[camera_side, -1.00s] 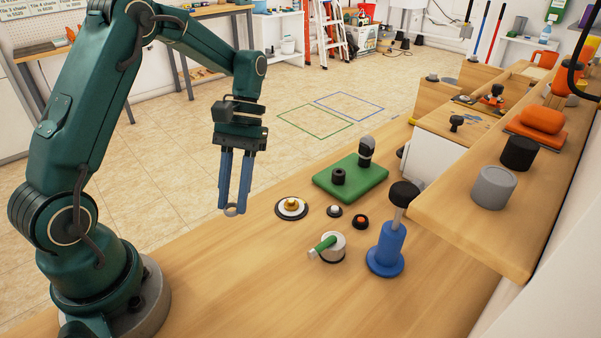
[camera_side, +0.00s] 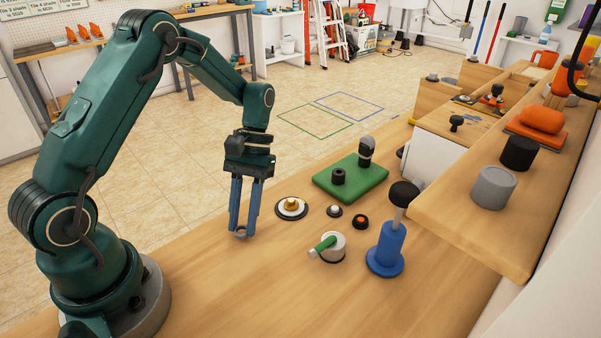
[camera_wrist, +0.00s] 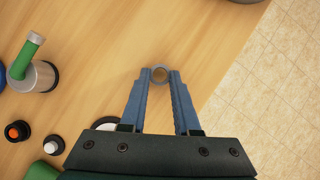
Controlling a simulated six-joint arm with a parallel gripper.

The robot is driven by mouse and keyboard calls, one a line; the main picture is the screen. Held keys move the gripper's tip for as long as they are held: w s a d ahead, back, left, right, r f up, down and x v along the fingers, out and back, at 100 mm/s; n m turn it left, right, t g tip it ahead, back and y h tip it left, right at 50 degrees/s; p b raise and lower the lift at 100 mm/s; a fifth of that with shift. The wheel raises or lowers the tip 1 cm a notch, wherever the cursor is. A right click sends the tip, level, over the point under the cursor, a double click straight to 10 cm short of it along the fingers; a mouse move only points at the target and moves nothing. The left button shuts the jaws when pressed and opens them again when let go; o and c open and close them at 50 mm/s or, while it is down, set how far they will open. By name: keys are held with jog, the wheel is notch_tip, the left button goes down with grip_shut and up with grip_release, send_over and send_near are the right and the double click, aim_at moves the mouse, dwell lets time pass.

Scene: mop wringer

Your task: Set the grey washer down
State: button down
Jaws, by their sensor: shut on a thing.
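The grey washer (camera_side: 240,232) is a small ring between the blue fingertips of my gripper (camera_side: 242,229). In the wrist view the washer (camera_wrist: 160,74) shows its open hole, with a fingertip of my gripper (camera_wrist: 160,76) against each side. My gripper is shut on it and points down at the near-left part of the wooden bench. Whether the washer touches the bench or hangs just above it, I cannot tell.
A white-and-black disc with a brass piece (camera_side: 291,207) lies to the right of my gripper. The bench in front (camera_side: 240,290) is clear.

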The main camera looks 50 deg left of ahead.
jog(key=shift+f, duration=0.25)
jog(key=c, duration=0.6)
grip_release()
jog(key=shift+c, duration=0.2)
jog(key=w+r+m+t+y, duration=0.1)
jog(key=w+r, duration=0.1)
jog(key=r, duration=0.6)
jog(key=w+r+t, duration=0.1)
jog(key=w+r, duration=0.1)
jog(key=r, duration=0.6)
jog(key=s+d+m+t+y, duration=0.2)
jog(key=s+d+m+t, duration=0.2)
jog(key=s+t, duration=0.4)
jog(key=shift+s+d+f+m+t, duration=0.2)
jog(key=shift+s+d+m+t, duration=0.25)
jog(key=shift+s, duration=1.25)
